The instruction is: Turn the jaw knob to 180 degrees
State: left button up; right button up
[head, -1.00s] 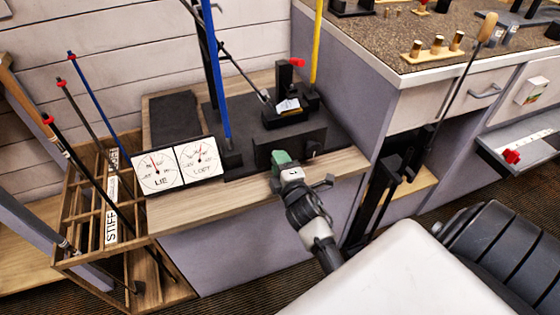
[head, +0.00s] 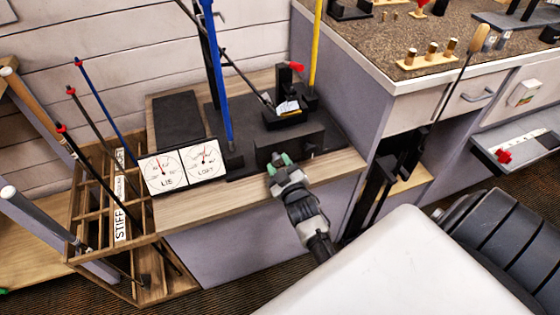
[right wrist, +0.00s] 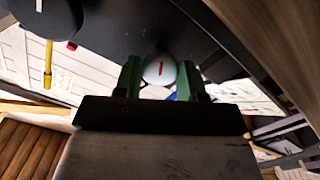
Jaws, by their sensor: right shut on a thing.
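The jaw knob (right wrist: 160,70) is a round, pale knob with a short red mark on its face. In the right wrist view it sits between the two green fingers of my right gripper (right wrist: 160,82), which is shut on it. In the head view my right gripper (head: 280,162) is at the front face of a black block (head: 290,148) on the bench and hides the knob. A black clamp with a red handle (head: 296,67) stands behind the block. My left gripper is not in view.
Two white dials, LIE (head: 163,172) and LOFT (head: 204,160), stand left of the block. A blue shaft (head: 219,80) and a yellow shaft (head: 315,50) rise from the bench. A wooden club rack (head: 85,215) stands at the left.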

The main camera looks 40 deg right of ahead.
jog(key=shift+m, duration=0.5)
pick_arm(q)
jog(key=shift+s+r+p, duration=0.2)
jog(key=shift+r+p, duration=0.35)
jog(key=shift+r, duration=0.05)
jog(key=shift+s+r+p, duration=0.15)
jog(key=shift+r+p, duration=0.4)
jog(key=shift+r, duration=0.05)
pick_arm(e)
jog(key=m, duration=0.4)
jog(key=shift+m, duration=0.4)
jog(key=shift+f+m, duration=0.1)
jog(key=shift+m, duration=0.2)
jog(key=o, duration=0.9)
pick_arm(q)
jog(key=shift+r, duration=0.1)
pick_arm(e)
jog(key=shift+o, duration=0.2)
jog(key=shift+s, duration=0.15)
pick_arm(q)
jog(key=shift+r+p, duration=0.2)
jog(key=shift+p, duration=0.1)
pick_arm(e)
jog(key=v, duration=1)
jog(key=shift+s, duration=0.3)
